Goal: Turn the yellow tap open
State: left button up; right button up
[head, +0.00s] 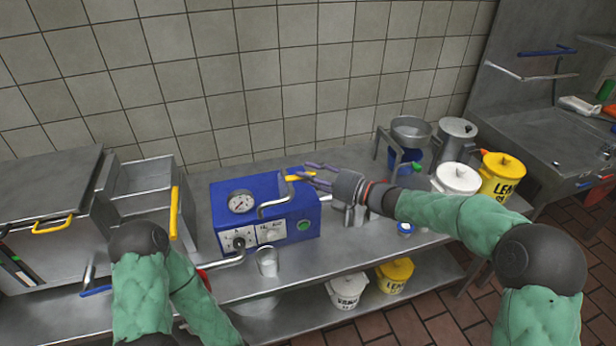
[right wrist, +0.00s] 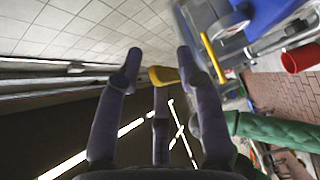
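The yellow tap handle (head: 299,177) sits on a bent silver pipe (head: 272,204) on top of the blue machine (head: 225,205) with a round gauge. My right gripper (head: 309,176) reaches in from the right, with its fingers around the handle's level and close to its right end. In the right wrist view, the yellow handle (right wrist: 165,75) shows between the spread, dark fingertips (right wrist: 160,72). I cannot tell whether a finger touches it.
A metal cup (head: 267,262) stands in front of the machine. Right of my right gripper are a white lidded pot (head: 457,178), a yellow lidded pot (head: 500,176) and a steel pot (head: 456,138). At left is a steel box with a yellow bar (head: 174,212). A tiled wall is behind.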

jog(key=shift+w+a, duration=0.15)
jog(key=shift+a, duration=0.15)
grip_shut()
